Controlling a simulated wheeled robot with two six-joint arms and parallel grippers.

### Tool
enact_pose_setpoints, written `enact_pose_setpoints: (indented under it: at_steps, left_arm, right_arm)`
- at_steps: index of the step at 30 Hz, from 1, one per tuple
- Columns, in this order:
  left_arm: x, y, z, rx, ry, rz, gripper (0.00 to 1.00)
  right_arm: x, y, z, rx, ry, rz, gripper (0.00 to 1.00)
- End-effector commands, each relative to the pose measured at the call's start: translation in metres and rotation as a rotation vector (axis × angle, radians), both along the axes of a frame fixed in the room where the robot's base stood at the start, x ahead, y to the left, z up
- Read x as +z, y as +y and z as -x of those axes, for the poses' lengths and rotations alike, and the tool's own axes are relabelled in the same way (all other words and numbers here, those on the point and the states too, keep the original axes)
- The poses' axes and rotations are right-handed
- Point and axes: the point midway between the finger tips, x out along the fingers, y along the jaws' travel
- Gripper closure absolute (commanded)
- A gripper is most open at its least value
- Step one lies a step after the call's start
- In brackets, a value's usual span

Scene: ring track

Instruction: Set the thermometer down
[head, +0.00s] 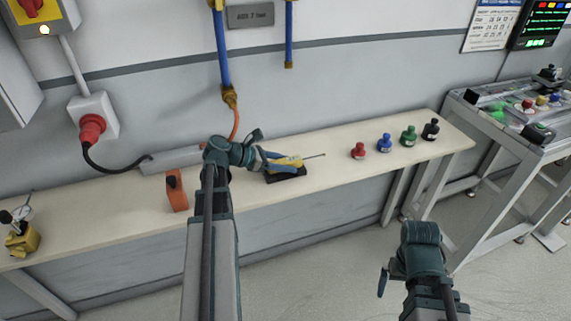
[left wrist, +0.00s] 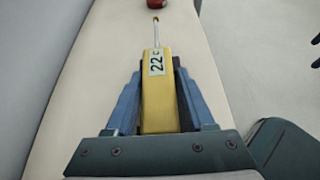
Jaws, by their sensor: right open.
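The thermometer is a yellow body (head: 290,162) with a thin metal probe pointing right, over the bench in the head view. In the left wrist view its yellow body (left wrist: 158,105) shows a "22 C" display, with the probe pointing away. My left gripper (head: 272,160) has its blue fingers on both sides of the body and looks shut on it. A small black pad (head: 286,176) lies on the bench just below the thermometer; I cannot tell whether they touch. My right gripper (head: 384,281) is open and empty, low over the floor in front of the bench.
The long pale bench (head: 335,145) has free room right of the probe. Red (head: 358,151), blue (head: 384,143), green (head: 408,136) and black (head: 430,130) knobbed pieces stand further right. An orange block (head: 177,192) stands left. An orange hose (head: 235,122) hangs behind my left wrist.

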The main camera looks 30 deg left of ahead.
Motion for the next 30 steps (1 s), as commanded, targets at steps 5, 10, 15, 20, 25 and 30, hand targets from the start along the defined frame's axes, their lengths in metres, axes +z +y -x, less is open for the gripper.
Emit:
enact_pose_setpoints:
  at_steps: [5,10,15,20,25,30]
  left_arm:
    - [0.0,0.0,0.0,0.0,0.001,-0.001,0.25]
    - [0.0,0.0,0.0,0.0,0.0,0.0,0.25]
    - [0.009,0.004,0.005,0.001,0.0,0.0,0.25]
    - [0.026,0.022,0.025,0.005,0.001,0.001,0.25]
    - [0.042,0.042,0.049,0.004,0.0,0.0,0.25]
    - [0.053,0.058,0.068,0.004,0.0,0.0,0.25]
  right_arm:
    - [0.0,0.0,0.0,0.0,0.0,0.0,0.0]
    - [0.0,0.0,0.0,0.0,0.0,0.0,0.0]
    - [0.009,0.0,0.0,0.0,0.0,0.0,0.0]
    - [0.026,0.0,0.0,0.0,0.0,0.0,0.0]
    - [0.042,0.0,0.0,0.0,0.0,0.0,0.0]
    - [0.053,0.0,0.0,0.0,0.0,0.0,0.0]
